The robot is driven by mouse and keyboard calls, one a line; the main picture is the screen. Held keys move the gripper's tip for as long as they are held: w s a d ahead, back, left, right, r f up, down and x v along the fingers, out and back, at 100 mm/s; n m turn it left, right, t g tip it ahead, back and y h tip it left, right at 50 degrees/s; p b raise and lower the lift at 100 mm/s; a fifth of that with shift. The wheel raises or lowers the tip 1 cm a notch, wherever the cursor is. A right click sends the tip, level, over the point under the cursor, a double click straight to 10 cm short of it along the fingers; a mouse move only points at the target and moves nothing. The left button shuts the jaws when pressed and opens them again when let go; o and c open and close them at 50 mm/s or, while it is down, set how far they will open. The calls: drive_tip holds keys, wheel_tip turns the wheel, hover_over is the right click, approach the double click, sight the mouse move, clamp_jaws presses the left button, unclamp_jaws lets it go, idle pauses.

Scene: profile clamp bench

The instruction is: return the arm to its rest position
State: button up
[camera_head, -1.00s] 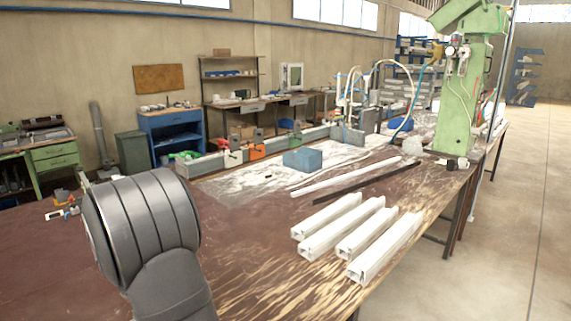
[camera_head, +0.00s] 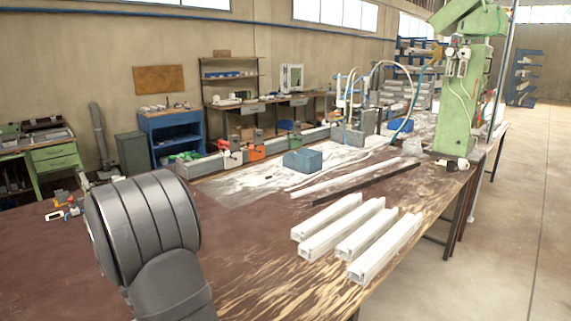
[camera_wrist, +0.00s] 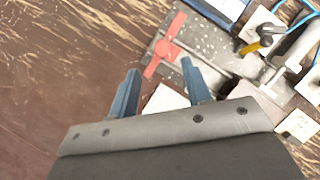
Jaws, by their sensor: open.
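My gripper (camera_wrist: 160,66) shows in the wrist view with its two blue fingers spread apart. It is open, and no object is gripped between them. A red clamp part (camera_wrist: 166,46) on a grey metal plate lies beyond the fingertips. A white piece (camera_wrist: 166,98) shows in the gap between the fingers, partly hidden by the gripper body; I cannot tell its distance. In the head view a dark part of my arm stands at the lower left, and my gripper is not visible there.
Several white profiles (camera_head: 345,232) lie on the brown bench (camera_head: 255,225) at front right. A blue block (camera_head: 302,160) sits mid-bench, with an orange clamp (camera_head: 257,152) behind it. A green machine (camera_head: 460,100) stands at the right. The wrist view shows a yellow-and-black handle (camera_wrist: 262,38).

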drive_tip(key=x, duration=0.6)
drive_tip(key=shift+s+f, duration=0.1)
drive_tip(key=shift+f, duration=0.35)
drive_tip(key=s+a, duration=0.8)
drive_tip(key=shift+s+a+r, duration=0.2)
drive_tip(key=shift+s+a, duration=0.05)
drive_tip(key=a+r+m, duration=0.2)
drive_tip(key=r+m, duration=0.2)
drive_tip(key=r, duration=0.6)
drive_tip(key=a+r+m+y, duration=0.1)
drive_tip(key=r+m, duration=0.3)
drive_tip(key=r, duration=0.6)
drive_tip(key=shift+s+a+r+y, duration=0.2)
drive_tip(key=shift+a+r+y, duration=0.1)
drive_tip(key=shift+a, duration=0.6)
